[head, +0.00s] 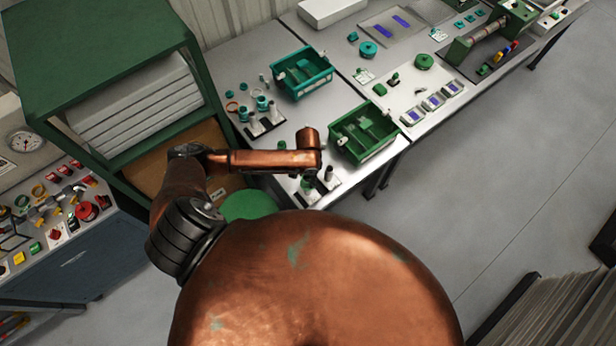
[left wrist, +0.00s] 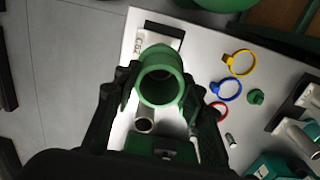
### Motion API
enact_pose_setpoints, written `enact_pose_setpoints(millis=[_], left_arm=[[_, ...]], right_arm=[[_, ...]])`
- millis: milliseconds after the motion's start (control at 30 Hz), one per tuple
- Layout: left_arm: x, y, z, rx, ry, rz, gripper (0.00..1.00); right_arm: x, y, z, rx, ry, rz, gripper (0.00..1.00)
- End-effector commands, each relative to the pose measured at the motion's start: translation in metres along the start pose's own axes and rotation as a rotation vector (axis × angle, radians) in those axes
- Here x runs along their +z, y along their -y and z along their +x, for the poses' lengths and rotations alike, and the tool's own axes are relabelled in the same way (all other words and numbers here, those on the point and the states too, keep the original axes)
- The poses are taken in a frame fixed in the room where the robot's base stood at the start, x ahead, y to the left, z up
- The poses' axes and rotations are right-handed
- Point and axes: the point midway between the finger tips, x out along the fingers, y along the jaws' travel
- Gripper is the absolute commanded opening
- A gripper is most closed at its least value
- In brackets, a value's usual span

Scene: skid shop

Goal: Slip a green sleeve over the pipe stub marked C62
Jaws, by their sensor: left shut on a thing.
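In the left wrist view, my left gripper (left wrist: 160,82) is shut on a green sleeve (left wrist: 161,58), whose round open end faces the camera. A white plate marked C62 (left wrist: 138,42) lies just behind the sleeve. A bare grey pipe stub (left wrist: 145,119) shows just below the sleeve. The sleeve hides the area by the C62 plate, and I cannot tell whether it is around a stub. In the head view, a grey stub (head: 328,173) stands at the bench's front edge beside my wrist, which hides most of the left gripper. My right gripper is not in view.
A green bin (head: 338,149) stands right of my left wrist, and a teal bin (head: 289,85) stands farther back. Stubs with teal sleeves (head: 262,103) are to the left. Yellow (left wrist: 239,63), blue (left wrist: 231,91) and red rings lie right of the gripper.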

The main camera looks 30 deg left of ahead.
Motion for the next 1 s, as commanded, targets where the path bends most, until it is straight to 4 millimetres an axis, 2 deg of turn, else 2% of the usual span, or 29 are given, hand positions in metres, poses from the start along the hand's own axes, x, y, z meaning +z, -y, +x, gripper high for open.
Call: enact_pose_setpoints(millis=[1000], left_arm=[[0.0,0.0,0.016,0.0,0.001,0.0,0.26]], right_arm=[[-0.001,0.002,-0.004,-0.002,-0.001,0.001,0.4]])
